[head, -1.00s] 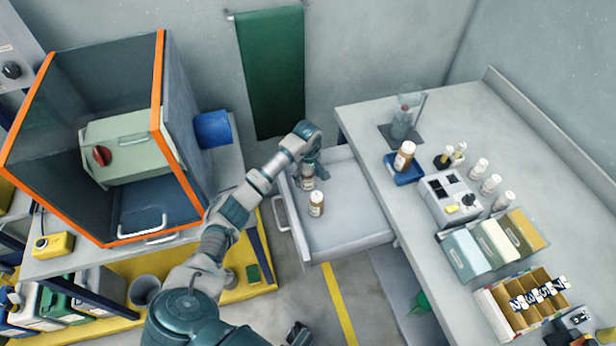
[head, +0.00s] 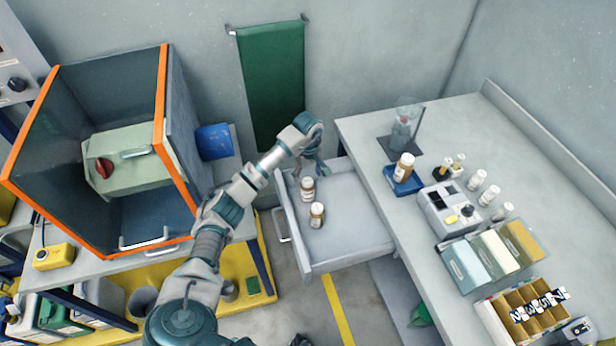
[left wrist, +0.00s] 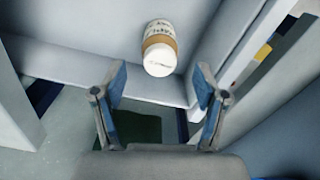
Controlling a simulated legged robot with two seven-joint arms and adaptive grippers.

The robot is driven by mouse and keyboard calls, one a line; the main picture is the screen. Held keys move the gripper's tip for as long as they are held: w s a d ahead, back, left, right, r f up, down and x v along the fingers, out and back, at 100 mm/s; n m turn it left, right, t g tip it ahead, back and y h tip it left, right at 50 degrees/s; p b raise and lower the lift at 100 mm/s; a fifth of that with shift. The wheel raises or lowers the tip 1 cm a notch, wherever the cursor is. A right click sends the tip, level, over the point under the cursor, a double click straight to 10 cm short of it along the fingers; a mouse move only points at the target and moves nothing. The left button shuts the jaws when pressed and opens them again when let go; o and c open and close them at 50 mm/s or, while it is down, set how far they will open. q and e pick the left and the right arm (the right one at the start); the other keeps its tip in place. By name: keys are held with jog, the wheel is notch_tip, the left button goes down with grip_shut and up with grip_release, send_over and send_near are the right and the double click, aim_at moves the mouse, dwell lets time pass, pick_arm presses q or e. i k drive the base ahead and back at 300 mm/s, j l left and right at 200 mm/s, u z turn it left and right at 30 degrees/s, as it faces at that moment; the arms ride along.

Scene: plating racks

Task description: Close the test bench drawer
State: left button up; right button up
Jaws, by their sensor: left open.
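The test bench drawer (head: 350,240) is pulled out from the left side of the bench. My left gripper (head: 318,168) is over the back part of the drawer, beyond the bottles. In the left wrist view the left gripper (left wrist: 160,100) is open with nothing between its blue-padded fingers. My right gripper does not clearly show.
The bench top (head: 400,215) carries a bottle on a blue block (head: 403,175), a grey device (head: 447,208), folders and a vial box. An orange-edged hood (head: 160,110) stands at left. Open floor lies in front of the drawer.

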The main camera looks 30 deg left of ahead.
aim_at(353, 232)
jog(key=k+l, duration=0.8)
jog(key=k, duration=0.05)
